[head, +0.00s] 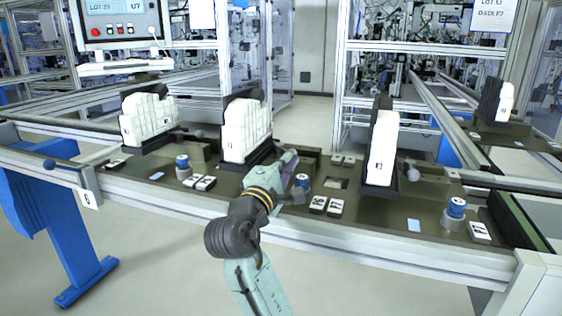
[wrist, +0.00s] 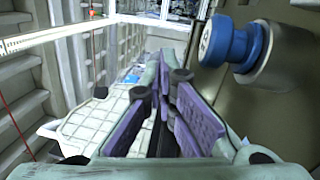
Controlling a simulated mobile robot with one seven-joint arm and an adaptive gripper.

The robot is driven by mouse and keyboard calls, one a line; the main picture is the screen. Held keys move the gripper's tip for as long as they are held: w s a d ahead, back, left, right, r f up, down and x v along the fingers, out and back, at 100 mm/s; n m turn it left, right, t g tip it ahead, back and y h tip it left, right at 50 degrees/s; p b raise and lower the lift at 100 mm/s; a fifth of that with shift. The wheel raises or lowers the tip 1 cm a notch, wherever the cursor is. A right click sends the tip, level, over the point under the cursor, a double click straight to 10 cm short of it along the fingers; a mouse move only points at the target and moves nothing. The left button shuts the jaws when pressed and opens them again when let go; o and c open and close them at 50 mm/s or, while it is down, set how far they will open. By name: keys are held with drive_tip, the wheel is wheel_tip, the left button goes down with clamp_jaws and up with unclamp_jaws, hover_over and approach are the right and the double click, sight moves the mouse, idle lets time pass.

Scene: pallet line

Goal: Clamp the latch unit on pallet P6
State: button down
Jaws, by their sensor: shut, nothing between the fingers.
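Several white ribbed units stand upright in black holders on the line in the head view: far left (head: 149,118), left of centre (head: 246,130), right of centre (head: 381,148). I cannot read which pallet is P6 or tell which unit is the latch unit. My gripper (head: 289,160) is just right of the left-of-centre unit, over the dark pallet deck. In the wrist view my gripper (wrist: 168,82) is shut and empty, its purple pads together. A white ribbed part (wrist: 90,125) lies left of the fingers there. A blue-and-white knob (wrist: 230,42) stands to their right, apart from them.
Blue-topped knobs stand on the deck (head: 182,162) and (head: 456,207). Marked white tiles (head: 326,205) lie in front of my gripper. Grey ball-ended parts (head: 413,173) sit beside the units. A control panel (head: 118,22) hangs upper left.

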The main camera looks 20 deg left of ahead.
drive_tip(key=shift+w+d, duration=0.3)
drive_tip(key=shift+d, duration=0.2)
idle(1.4)
drive_tip(key=shift+s+f, duration=0.1)
drive_tip(key=shift+s, duration=0.05)
idle(0.5)
